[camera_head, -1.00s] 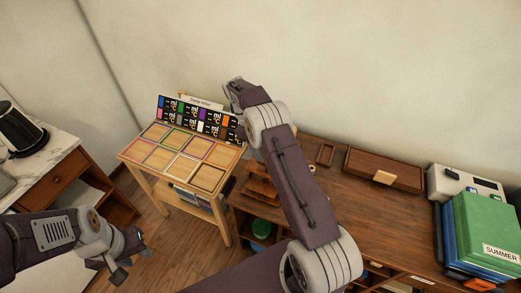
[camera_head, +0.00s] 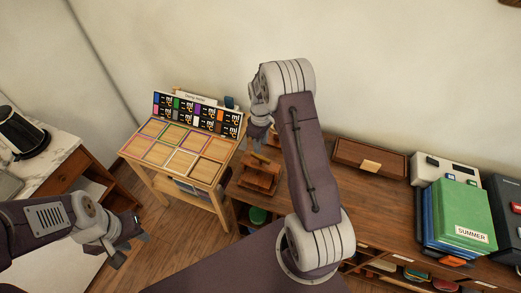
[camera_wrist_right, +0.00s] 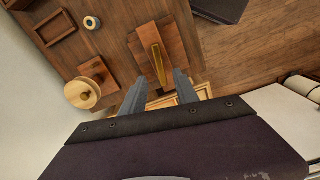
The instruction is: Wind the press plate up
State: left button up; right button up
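A small dark wooden press (camera_head: 258,183) stands at the left end of the wooden desk. Flat wooden parts show one above another, and the gap between them is hard to judge. A narrow bar (camera_head: 261,157) lies across its top. In the right wrist view, the bar (camera_wrist_right: 158,63) lies on a wooden block (camera_wrist_right: 172,42) just beyond my right gripper (camera_wrist_right: 158,92). The fingers are apart with nothing between them. The head view shows my right gripper (camera_head: 257,136) above the press, partly hidden by its wrist. My left gripper (camera_head: 137,228) is low at left, away from the press; its fingers are unclear.
A light wooden stand (camera_head: 178,150) with coloured frames and a card board is left of the desk (camera_head: 370,205). A round wooden piece (camera_wrist_right: 82,94) is beside the press. A brown box (camera_head: 370,157) and green binder (camera_head: 460,215) are further right.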

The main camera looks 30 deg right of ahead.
aim_at(261, 157)
jog(key=shift+f, duration=0.25)
notch_tip(261, 157, down, 8)
jog(key=shift+f+p, duration=0.2)
jog(key=shift+p, duration=0.9)
jog(key=shift+w+f, duration=0.1)
jog(key=shift+f, duration=0.15)
grip_shut()
